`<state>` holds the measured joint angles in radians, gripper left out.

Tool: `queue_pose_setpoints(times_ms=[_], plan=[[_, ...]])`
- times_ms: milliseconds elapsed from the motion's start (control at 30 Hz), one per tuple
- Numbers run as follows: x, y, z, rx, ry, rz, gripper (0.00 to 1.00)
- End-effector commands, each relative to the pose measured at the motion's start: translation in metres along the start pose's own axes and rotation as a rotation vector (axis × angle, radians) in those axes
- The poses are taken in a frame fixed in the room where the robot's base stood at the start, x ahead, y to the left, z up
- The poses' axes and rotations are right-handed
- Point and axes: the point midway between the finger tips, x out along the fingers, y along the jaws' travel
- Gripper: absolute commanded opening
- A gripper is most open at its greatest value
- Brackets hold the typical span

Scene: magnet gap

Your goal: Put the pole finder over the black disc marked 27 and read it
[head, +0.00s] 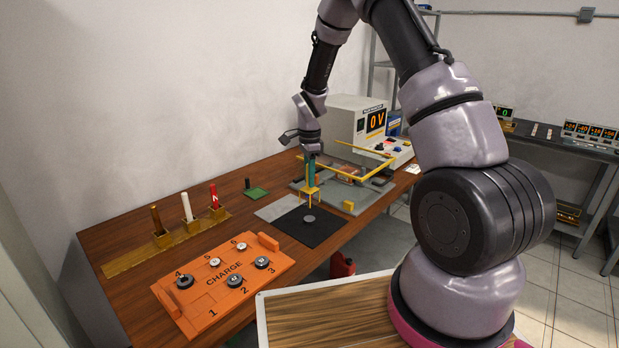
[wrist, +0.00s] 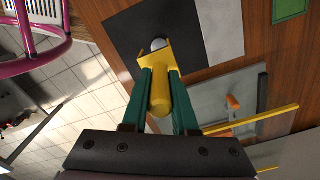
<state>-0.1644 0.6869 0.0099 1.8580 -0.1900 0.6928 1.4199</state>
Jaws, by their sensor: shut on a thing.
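My gripper (head: 312,166), with green fingers, is shut on the handle of a yellow forked tool, which looks like the pole finder (head: 311,191). In the wrist view the pole finder (wrist: 160,92) sits between my fingers (wrist: 160,85), its fork towards a small round disc (wrist: 158,44). That disc lies on a black mat (head: 318,233); in the head view the disc (head: 309,218) shows just below the tool's legs. It looks grey, and I cannot read a number on it. I cannot tell whether the legs touch the mat.
An orange board (head: 225,287) marked CHARGE holds several small discs at front left. A rack (head: 168,241) of brown, white and red rods stands behind it. A grey mat (head: 278,207) adjoins the black one. A yellow-barred fixture and a meter (head: 375,119) reading 0 V stand at back right.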

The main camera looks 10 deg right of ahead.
Motion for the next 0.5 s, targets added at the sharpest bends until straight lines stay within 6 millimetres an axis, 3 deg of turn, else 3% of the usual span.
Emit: queue_pose_setpoints(times_ms=[167, 500], plan=[[0.002, 0.0, 0.0, -0.002, 0.0, 0.001, 0.0], [0.03, 0.001, 0.0, -0.001, 0.0, 0.002, 0.0]])
